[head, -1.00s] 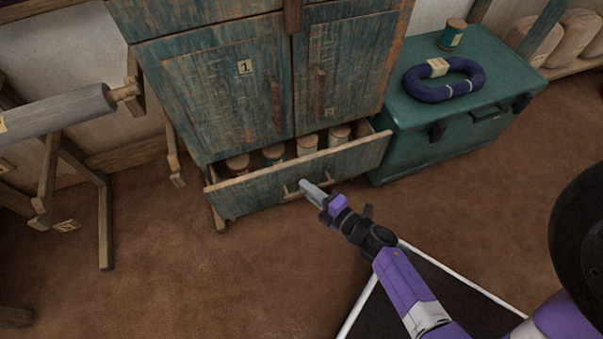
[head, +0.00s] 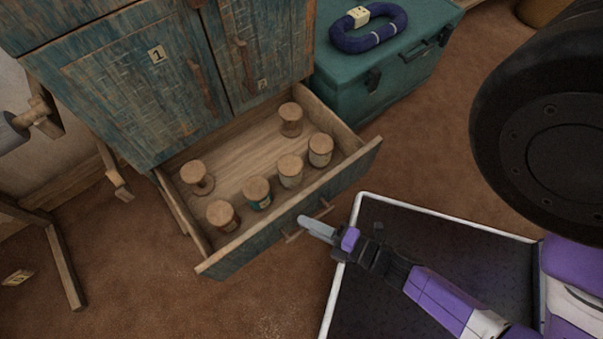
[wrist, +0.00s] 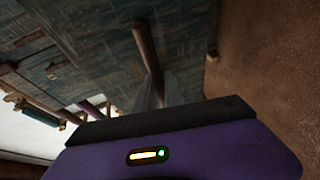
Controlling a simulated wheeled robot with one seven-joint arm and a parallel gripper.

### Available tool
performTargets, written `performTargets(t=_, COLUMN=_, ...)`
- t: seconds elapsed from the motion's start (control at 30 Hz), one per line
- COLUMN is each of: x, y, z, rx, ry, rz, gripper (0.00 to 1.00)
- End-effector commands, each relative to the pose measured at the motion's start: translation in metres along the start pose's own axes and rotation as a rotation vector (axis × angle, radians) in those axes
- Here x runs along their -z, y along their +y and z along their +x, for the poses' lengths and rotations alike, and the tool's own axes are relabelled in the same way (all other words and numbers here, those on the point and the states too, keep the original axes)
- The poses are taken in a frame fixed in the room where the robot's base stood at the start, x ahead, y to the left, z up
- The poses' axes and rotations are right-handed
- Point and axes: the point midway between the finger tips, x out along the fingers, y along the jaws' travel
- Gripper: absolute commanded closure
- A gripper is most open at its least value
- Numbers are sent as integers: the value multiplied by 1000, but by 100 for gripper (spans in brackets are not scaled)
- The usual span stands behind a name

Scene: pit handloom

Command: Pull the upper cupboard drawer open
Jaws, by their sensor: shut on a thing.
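The drawer below the cupboard doors (head: 290,243) is pulled well out, with its worn blue-green front facing me. It is the bottom drawer in the head view. Its wooden bar handle (head: 325,208) is on the middle of the front. My gripper (head: 303,221) is shut on this handle; in the wrist view the fingers close around the wooden bar (wrist: 145,45). Several wooden spools, one of them a teal-wrapped spool (head: 257,193), stand inside the drawer. Part of the handle is hidden behind the fingers.
The cupboard's left door (head: 130,90) carries a tag 1 and is shut. A teal chest (head: 400,75) with a dark blue yarn coil (head: 369,30) stands right of the cupboard. A wooden frame (head: 62,262) stands at left. Brown floor (head: 150,300) is free in front.

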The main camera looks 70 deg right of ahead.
Motion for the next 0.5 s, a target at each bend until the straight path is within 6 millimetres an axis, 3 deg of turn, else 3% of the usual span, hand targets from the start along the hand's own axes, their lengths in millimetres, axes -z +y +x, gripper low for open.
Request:
performTargets(t=0.43, x=1, y=-1, z=-4, rx=0, ry=-1, rz=-1, gripper=100)
performTargets(t=0.47, x=1, y=-1, z=-4, rx=0, ry=0, rz=-1, gripper=84)
performTargets(t=0.5, x=1, y=-1, z=-4, rx=0, ry=0, rz=-1, gripper=78)
